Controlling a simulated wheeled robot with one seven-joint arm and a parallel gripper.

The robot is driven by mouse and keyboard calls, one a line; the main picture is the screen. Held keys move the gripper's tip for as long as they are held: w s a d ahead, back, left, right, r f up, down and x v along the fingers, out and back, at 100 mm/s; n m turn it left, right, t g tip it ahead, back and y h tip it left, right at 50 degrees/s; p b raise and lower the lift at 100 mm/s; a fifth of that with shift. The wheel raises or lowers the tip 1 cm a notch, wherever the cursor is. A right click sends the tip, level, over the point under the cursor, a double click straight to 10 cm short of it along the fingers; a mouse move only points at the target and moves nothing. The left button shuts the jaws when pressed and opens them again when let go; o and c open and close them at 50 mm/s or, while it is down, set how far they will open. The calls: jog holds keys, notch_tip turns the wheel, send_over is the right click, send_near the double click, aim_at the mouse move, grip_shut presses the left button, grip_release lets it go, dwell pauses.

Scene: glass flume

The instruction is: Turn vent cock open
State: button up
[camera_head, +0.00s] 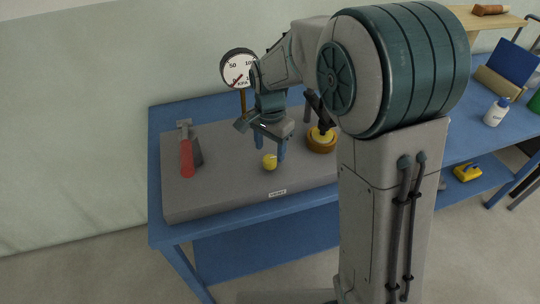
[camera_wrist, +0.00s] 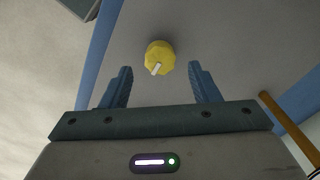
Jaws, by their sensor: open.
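The vent cock is a small yellow knob (camera_head: 269,161) near the front of a grey panel, just behind a white label reading "VENT" (camera_head: 277,193). In the wrist view the yellow knob (camera_wrist: 160,57) has a faceted rim and a white pointer mark toward its lower left. My gripper (camera_head: 268,147) hangs over the panel close to the knob. In the wrist view my gripper (camera_wrist: 161,80) is open, with blue fingers on either side. The knob lies beyond the fingertips, roughly centred between them, and nothing is held.
The grey panel (camera_head: 225,195) lies on a blue bench (camera_head: 156,150). A red-handled lever (camera_head: 187,158) is at left. A round gauge (camera_head: 238,68) marked KPA stands behind on a brown stem. A brass-coloured round fitting (camera_head: 321,142) sits right of my gripper. Bare panel lies between lever and knob.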

aim_at(270, 158)
jog(key=shift+f, duration=1.85)
jog(key=c, duration=1)
